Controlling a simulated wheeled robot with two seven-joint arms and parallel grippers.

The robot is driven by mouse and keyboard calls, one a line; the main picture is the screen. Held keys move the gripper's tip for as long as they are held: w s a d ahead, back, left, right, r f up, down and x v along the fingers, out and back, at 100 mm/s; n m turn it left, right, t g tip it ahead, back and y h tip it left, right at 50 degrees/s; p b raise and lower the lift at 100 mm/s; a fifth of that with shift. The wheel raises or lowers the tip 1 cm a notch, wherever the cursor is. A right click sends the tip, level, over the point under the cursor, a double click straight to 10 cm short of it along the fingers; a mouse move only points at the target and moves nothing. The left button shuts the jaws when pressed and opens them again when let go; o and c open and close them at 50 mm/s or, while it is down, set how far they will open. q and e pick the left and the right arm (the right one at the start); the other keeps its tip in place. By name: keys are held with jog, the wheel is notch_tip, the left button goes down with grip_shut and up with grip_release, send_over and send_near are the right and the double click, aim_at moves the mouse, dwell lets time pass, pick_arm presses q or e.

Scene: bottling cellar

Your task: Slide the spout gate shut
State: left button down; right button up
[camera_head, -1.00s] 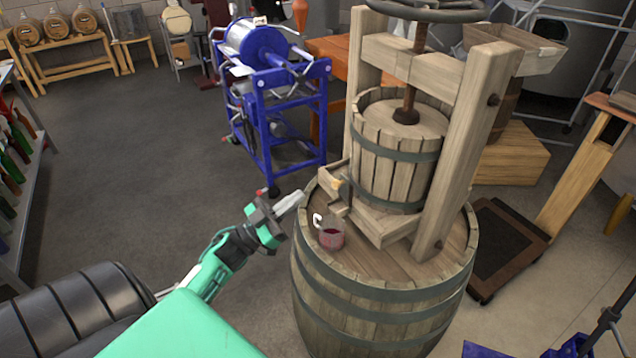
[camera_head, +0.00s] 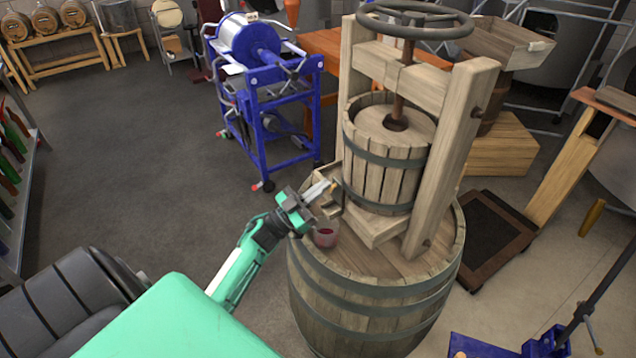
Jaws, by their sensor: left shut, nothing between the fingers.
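The wooden press (camera_head: 460,140) stands on an upright barrel (camera_head: 375,312), with a slatted basket (camera_head: 377,176) under its screw. Its spout (camera_head: 371,228) juts toward the front left of the barrel top. The spout gate cannot be told apart clearly; my left gripper covers part of that area. A cup with red liquid (camera_head: 326,236) stands on the barrel top below the spout. My left gripper (camera_head: 329,187) is shut and empty, its fingertips close to the spout's left end. I cannot tell whether they touch it. My right gripper is not in view.
A blue-framed machine (camera_head: 262,100) stands behind and left of the barrel. A platform scale (camera_head: 492,240) stands to the right of it. A bottle shelf (camera_head: 30,150) is at the left edge. The floor between shelf and machine is clear.

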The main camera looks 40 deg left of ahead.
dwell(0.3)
